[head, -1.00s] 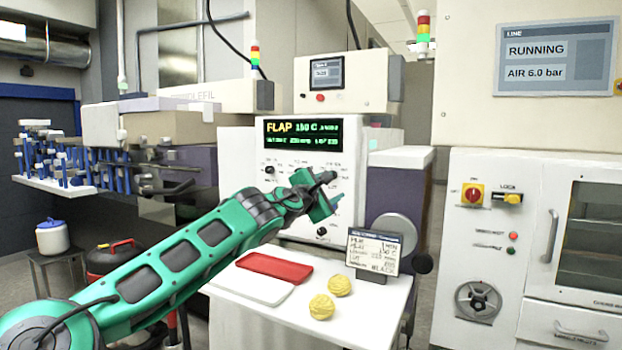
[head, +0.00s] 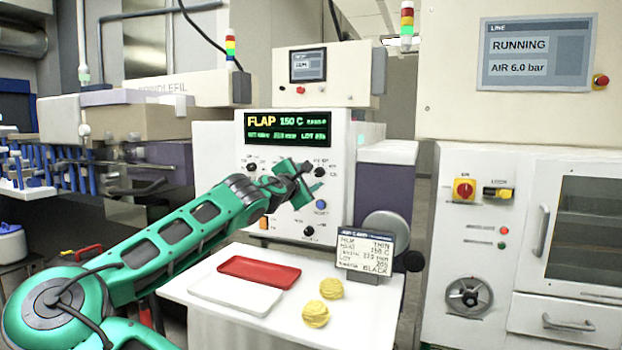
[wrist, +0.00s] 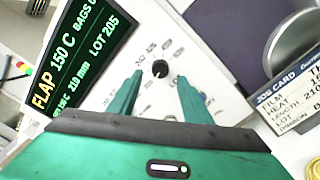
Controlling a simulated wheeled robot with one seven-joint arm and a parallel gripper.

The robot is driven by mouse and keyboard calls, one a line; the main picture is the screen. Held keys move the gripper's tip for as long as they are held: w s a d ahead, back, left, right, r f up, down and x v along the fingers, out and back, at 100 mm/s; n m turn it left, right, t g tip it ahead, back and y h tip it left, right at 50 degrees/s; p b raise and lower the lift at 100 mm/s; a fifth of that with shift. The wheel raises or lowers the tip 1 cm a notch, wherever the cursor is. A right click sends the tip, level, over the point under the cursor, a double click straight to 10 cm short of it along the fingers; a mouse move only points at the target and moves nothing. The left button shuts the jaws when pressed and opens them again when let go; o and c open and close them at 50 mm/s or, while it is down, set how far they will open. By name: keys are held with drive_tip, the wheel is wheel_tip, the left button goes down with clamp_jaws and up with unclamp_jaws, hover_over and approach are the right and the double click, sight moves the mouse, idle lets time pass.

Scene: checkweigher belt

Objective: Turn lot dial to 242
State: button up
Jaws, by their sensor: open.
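The white control panel (head: 287,215) has a green-lit display (head: 287,128) at its top, also in the wrist view (wrist: 88,45), where it reads FLAP 150 C, 210 mm and LOT 205. My gripper (head: 308,179) is in front of the panel's right side, below the display. In the wrist view its green fingers (wrist: 160,77) are open and point at the panel. A small black dial (wrist: 160,68) shows between the fingertips, with no visible contact. Printed marks surround it, too blurred to read. I cannot tell its name from its label.
Other controls include a black knob (head: 309,231) and a blue button (head: 320,204). Below, a white shelf (head: 250,318) holds a red tray (head: 259,271), a white tray (head: 236,295), two yellow balls (head: 316,314) and a job card (head: 365,252). A white cabinet (head: 450,245) stands right.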

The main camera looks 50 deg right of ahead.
sight(317, 173)
drive_tip(key=shift+x, duration=1.85)
drive_tip(key=c, duration=1.1)
